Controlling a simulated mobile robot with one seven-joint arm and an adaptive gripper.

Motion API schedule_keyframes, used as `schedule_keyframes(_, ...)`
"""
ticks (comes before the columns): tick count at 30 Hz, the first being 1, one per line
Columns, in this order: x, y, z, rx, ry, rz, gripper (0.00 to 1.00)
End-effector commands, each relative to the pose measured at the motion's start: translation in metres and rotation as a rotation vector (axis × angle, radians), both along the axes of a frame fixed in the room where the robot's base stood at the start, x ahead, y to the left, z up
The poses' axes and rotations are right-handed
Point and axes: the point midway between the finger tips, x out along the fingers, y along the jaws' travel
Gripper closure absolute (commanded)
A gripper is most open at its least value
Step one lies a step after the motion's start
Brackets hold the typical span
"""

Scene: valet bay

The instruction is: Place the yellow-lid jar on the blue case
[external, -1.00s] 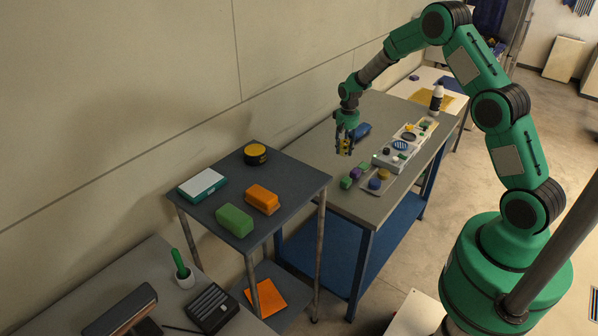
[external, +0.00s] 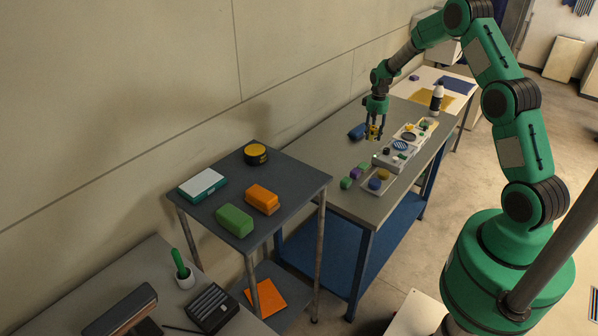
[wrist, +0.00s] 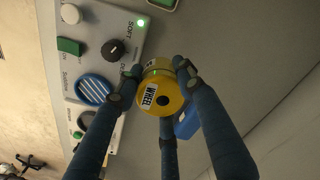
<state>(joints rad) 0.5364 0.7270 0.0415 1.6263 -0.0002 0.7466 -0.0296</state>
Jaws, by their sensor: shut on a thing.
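My gripper (external: 374,134) is shut on the yellow-lid jar (external: 373,133) and holds it above the grey bench. In the wrist view, the jar's yellow lid (wrist: 161,98) and its "WHEEL" label sit between the fingers of my gripper (wrist: 156,82). The blue case (external: 357,132) lies on the bench, just left of my gripper in the external view. In the wrist view, part of the blue case (wrist: 187,125) shows beyond the jar; the jar and fingers hide the rest.
A pale control panel (external: 386,163) with knobs and buttons runs along the bench beside the jar. A tray (external: 369,191) with small coloured items lies at the bench's near end. A dark bottle (external: 437,97) stands farther back. A side table (external: 290,167) stands left.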

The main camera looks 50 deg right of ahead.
Motion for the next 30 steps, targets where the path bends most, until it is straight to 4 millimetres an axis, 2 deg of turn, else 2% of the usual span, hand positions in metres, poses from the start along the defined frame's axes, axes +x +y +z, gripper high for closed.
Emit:
schedule_keyframes(10,0.016,-0.009,-0.002,0.0,0.001,0.0,0.84)
schedule_keyframes(30,0.09,-0.051,-0.01,0.0,0.0,0.0,0.84)
